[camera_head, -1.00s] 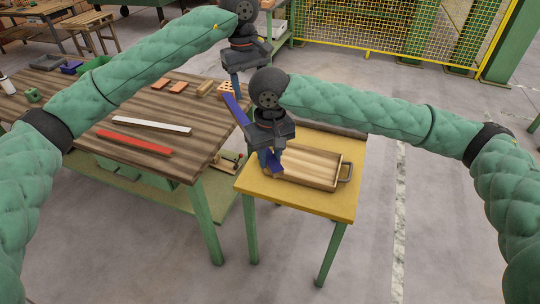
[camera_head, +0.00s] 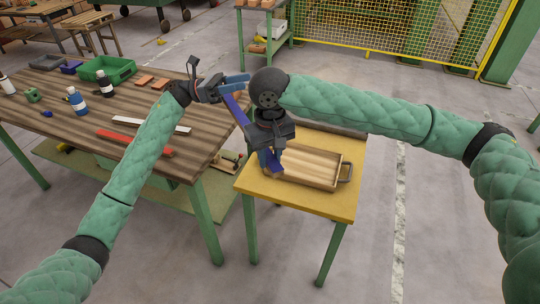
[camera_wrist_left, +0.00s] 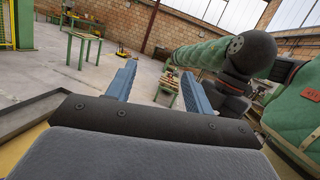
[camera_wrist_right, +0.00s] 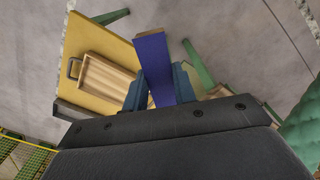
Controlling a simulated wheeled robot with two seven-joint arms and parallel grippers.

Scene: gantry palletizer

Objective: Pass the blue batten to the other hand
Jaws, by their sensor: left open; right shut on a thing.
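The blue batten (camera_head: 236,109) is a long flat bar, slanting from upper left to lower right in the head view. My right gripper (camera_head: 270,158) is shut on it near its lower end, above the yellow table. The right wrist view shows the batten (camera_wrist_right: 156,62) between the fingers. My left gripper (camera_head: 238,82) is open, its blue fingers pointing right, close by the batten's upper end. I cannot tell whether they touch it. In the left wrist view the open fingers (camera_wrist_left: 160,85) have no batten visible between them.
A wooden tray (camera_head: 310,165) stands on the yellow table (camera_head: 300,198). The dark wooden table (camera_head: 70,108) at left bears a red bar (camera_head: 130,140), a white bar (camera_head: 135,121), bottles (camera_head: 77,102) and a green bin (camera_head: 108,68). Floor to the right is clear.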

